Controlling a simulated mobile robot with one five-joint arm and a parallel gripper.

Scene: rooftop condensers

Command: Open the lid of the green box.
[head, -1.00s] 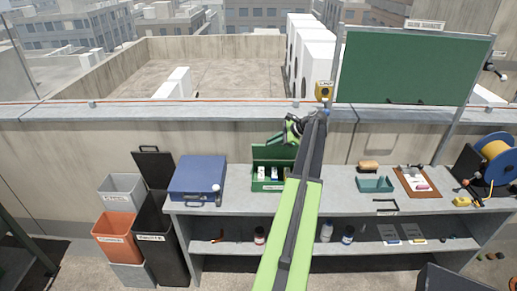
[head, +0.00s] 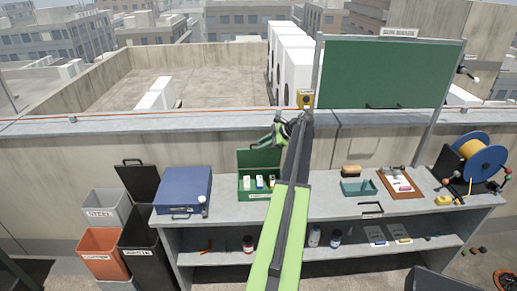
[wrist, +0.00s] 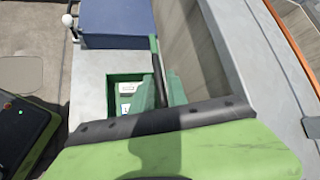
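The green box (head: 262,195) stands on the grey bench, right of the blue case, with small white and other items inside. Its lid (head: 257,160) is raised and stands up along the back edge, so the box is open. In the wrist view the open box (wrist: 113,92) and the edge of its raised lid (wrist: 158,72) show above my green gripper part. My gripper (head: 271,138) is just above the lid's upper right; I cannot tell whether it touches it. My arm hides the bench right of the box. The fingers' opening is unclear.
The blue case (head: 183,190) is left of the box. Bins (head: 103,243) stand left of the bench. A teal tray (head: 358,188), a clipboard (head: 402,184) and a cable reel (head: 480,158) are to the right. A parapet wall (head: 215,150) runs behind the bench.

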